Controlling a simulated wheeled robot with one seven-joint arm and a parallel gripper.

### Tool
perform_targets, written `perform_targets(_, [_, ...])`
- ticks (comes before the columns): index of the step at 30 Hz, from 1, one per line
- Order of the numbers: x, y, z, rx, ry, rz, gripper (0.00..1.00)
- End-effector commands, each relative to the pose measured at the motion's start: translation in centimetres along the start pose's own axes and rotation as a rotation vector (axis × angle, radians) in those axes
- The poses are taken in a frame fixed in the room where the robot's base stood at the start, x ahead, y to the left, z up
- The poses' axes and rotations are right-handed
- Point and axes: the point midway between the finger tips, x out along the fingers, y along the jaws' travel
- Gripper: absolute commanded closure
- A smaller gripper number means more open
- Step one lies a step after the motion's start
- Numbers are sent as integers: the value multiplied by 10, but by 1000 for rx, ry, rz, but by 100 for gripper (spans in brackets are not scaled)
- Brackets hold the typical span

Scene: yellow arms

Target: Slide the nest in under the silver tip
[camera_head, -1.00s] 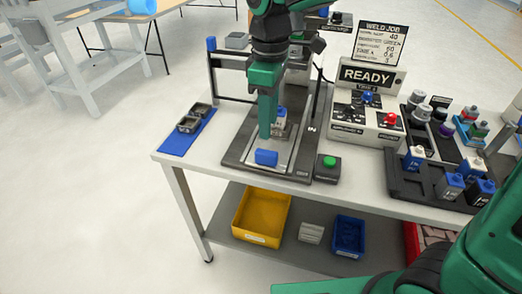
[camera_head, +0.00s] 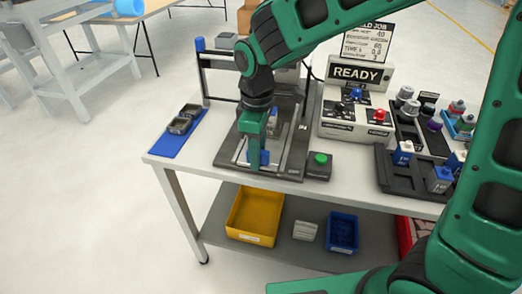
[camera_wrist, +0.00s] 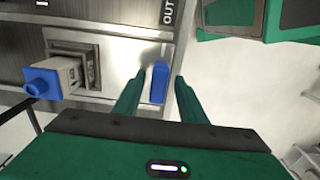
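The nest is a silver sliding plate (camera_wrist: 108,98) with a blue handle (camera_wrist: 160,82) at its front end. In the head view the handle (camera_head: 264,158) is at the front of the dark slide base (camera_head: 228,152), partly behind my fingers. A grey block with a blue cap (camera_wrist: 66,76) sits in the nest, lying to the left in the wrist view. My gripper (camera_wrist: 159,76) is open, with one finger on each side of the handle and a gap on both sides. It also shows in the head view (camera_head: 254,165). I cannot make out the silver tip; my arm covers that area.
A green button box (camera_head: 319,171) stands right of the slide base, near the table's front edge. A control box with a READY sign (camera_head: 357,73) is behind it. A dark rack (camera_head: 396,178) holds several bottles at right. A blue mat (camera_head: 167,146) with small trays lies at left.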

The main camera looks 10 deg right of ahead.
Motion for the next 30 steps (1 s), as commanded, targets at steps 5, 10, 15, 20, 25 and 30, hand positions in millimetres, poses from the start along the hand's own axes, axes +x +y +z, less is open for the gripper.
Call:
perform_targets(5, [0,1,1,1,0,0,72])
perform_targets(10, [0,1,1,2,-1,-1,100])
perform_targets(15, [0,3,5,3,-3,-1,100])
perform_targets(20, [1,14,2,5,-3,-2,100])
perform_targets(25, [1,45,1,6,1,0,100])
perform_targets(30, [1,87,0,6,3,1,100])
